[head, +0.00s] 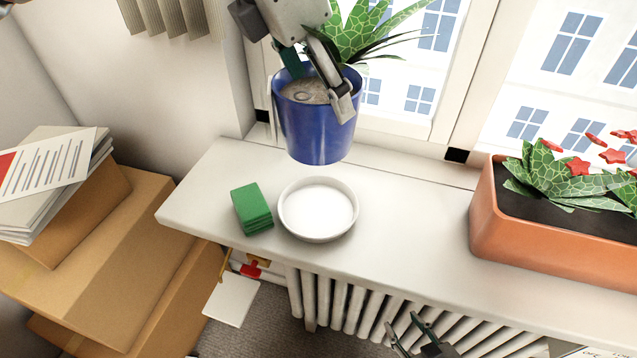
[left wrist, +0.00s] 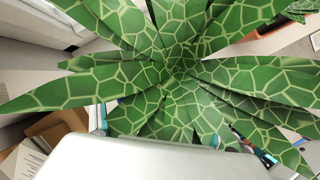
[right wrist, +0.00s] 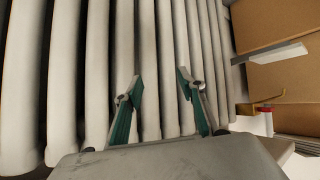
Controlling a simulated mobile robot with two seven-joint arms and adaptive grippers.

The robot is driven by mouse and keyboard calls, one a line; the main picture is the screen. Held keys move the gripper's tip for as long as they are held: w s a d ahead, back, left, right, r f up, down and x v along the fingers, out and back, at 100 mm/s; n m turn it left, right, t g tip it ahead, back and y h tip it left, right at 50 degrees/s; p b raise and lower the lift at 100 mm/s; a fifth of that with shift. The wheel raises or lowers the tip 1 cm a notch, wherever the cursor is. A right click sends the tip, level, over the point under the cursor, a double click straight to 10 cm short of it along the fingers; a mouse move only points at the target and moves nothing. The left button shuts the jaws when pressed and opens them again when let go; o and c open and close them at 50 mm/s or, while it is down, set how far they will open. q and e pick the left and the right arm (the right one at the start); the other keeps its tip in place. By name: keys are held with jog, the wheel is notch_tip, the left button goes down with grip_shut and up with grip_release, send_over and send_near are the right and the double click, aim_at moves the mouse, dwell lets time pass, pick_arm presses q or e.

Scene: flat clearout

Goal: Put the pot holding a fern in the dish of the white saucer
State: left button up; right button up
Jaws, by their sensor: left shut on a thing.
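A blue pot (head: 315,130) with brown soil holds a green plant with veined, fern-like leaves (head: 365,30). My left gripper (head: 318,95) is shut on the pot's upper part and holds it upright in the air. The white saucer (head: 318,208) lies empty on the windowsill, below the pot and apart from it. In the left wrist view the leaves (left wrist: 175,75) hide the pot and the fingertips. My right gripper (head: 415,335) is low in front of the radiator; in the right wrist view it (right wrist: 160,85) is open and empty.
Green sponges (head: 252,208) lie on the windowsill (head: 410,230) just left of the saucer. A terracotta planter (head: 550,245) with red flowers stands at the right. The sill between saucer and planter is clear. A radiator (head: 340,300) is below; cardboard boxes (head: 100,270) stand left.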

pick_arm(q)
notch_tip(320, 180, down, 17)
jog(key=shift+b, duration=0.45)
dwell(0.3)
jog(key=shift+f, duration=0.15)
jog(key=o, duration=2.1)
jog(key=shift+c, duration=0.2)
